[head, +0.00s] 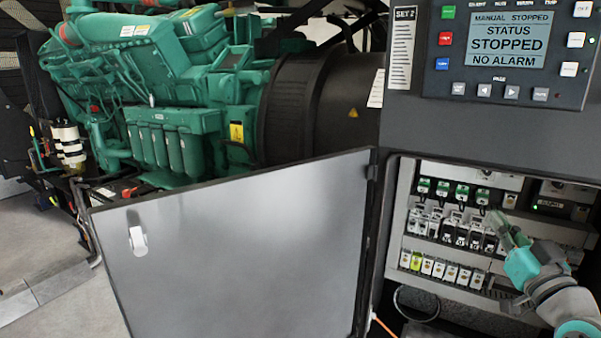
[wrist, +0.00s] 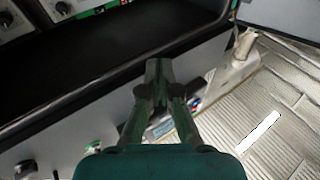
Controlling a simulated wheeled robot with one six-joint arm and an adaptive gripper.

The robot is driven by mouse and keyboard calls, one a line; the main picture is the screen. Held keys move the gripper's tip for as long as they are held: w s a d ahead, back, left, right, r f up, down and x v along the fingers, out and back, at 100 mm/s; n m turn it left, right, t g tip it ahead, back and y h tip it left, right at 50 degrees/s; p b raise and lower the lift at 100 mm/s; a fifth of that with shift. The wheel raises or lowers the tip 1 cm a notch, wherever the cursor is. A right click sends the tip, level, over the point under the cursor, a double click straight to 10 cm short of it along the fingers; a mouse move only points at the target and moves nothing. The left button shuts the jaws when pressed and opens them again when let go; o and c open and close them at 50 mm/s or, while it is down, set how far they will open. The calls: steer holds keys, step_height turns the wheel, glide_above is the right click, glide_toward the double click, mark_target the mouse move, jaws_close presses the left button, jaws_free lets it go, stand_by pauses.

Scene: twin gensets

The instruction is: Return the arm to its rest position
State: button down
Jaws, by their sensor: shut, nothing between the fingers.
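My gripper (head: 507,230) is in front of the open control cabinet at the right of the head view, reaching in from the lower right. Its teal body and grey arm cover part of the cabinet's right side. In the wrist view my gripper (wrist: 159,65) has its two green fingers drawn together at the tips, with nothing held. A dark ledge and a grey panel lie behind the fingertips. I cannot tell from these views whether the fingers touch the cabinet parts.
The cabinet door (head: 235,250) stands open to the left. Rows of breakers (head: 450,230) fill the cabinet. The control panel (head: 508,45) above reads "STOPPED, NO ALARM". A green engine (head: 180,100) stands behind the door. Bare floor (head: 60,305) shows at lower left.

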steer(key=s+a+f+m+g+h, duration=0.1)
steer(key=s+a+f, duration=0.35)
steer(key=f, duration=0.55)
steer(key=s+a+f+m+g, duration=0.1)
steer(key=s+a+f, duration=0.35)
steer(key=f, duration=0.55)
steer(key=s+a+f+m+g+h, duration=0.1)
steer(key=s+a+f, duration=0.2)
steer(key=s+f, duration=0.5)
steer(key=s+a+f+n+g+y, duration=0.1)
steer(key=s+a+f, duration=0.1)
steer(key=s, duration=0.7)
steer(key=s+a+f+n+g+y, duration=0.1)
steer(key=s+a+f, duration=0.2)
steer(key=s, duration=0.6)
steer(key=s+a+f+n+g, duration=0.1)
steer(key=s+a+f, duration=0.2)
steer(key=s, duration=0.6)
steer(key=shift+s+a+n+y, duration=0.3)
steer(key=shift+s+a+y, duration=0.05)
steer(key=shift+a+y, duration=0.05)
